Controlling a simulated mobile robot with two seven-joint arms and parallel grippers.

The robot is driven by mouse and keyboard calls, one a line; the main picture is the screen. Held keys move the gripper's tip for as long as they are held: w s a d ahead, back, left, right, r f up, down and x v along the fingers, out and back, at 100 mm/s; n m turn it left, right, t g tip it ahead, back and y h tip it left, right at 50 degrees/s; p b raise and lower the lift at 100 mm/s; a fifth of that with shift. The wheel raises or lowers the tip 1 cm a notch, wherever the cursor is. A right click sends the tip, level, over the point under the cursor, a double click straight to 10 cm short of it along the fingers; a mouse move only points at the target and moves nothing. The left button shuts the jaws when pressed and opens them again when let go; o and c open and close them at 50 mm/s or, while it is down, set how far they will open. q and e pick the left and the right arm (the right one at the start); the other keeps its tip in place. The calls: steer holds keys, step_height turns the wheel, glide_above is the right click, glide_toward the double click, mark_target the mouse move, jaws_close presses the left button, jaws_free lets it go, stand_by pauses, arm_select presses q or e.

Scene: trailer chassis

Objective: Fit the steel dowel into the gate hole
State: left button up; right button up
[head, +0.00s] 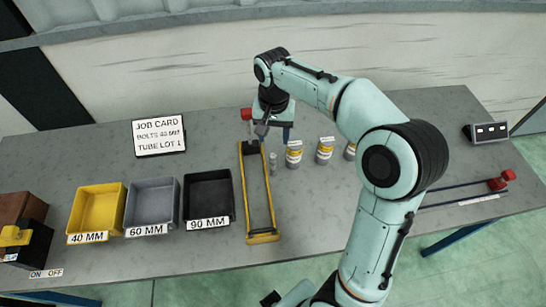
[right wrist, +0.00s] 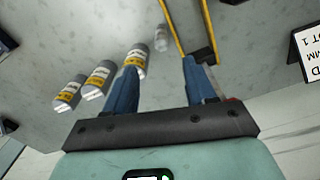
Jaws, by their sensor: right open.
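A small upright steel piece, which looks like the dowel (head: 272,163), stands on the table just right of the long yellow frame. It also shows, small, near the top of the right wrist view (right wrist: 160,38). The yellow frame (head: 243,185), likely the gate, lies on the table with a dark bar at its far end; part of it shows in the right wrist view (right wrist: 182,32). I cannot make out a hole in it. My right gripper (head: 274,132) is open and empty, over the frame's far end and beyond the dowel. My left gripper is not in view.
Several grey cans with yellow bands (head: 294,154) stand right of the dowel. Yellow (head: 75,228), grey (head: 133,222) and black (head: 186,212) bins stand at left. A job card (head: 159,136) stands behind them. A red-ended rail (head: 498,184) lies at right, partly behind my arm.

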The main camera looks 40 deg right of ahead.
mark_target(273, 156)
step_height(273, 156, down, 7)
steer(key=m, duration=0.3)
steer(key=m+b, duration=0.1)
steer(key=m, duration=0.2)
steer(key=shift+d+r, duration=0.1)
steer(key=shift+r, duration=0.1)
steer(key=shift+w+f, duration=0.1)
steer(key=shift+f, duration=2.95)
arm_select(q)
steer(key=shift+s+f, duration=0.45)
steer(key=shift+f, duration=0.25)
arm_select(e)
jaws_close()
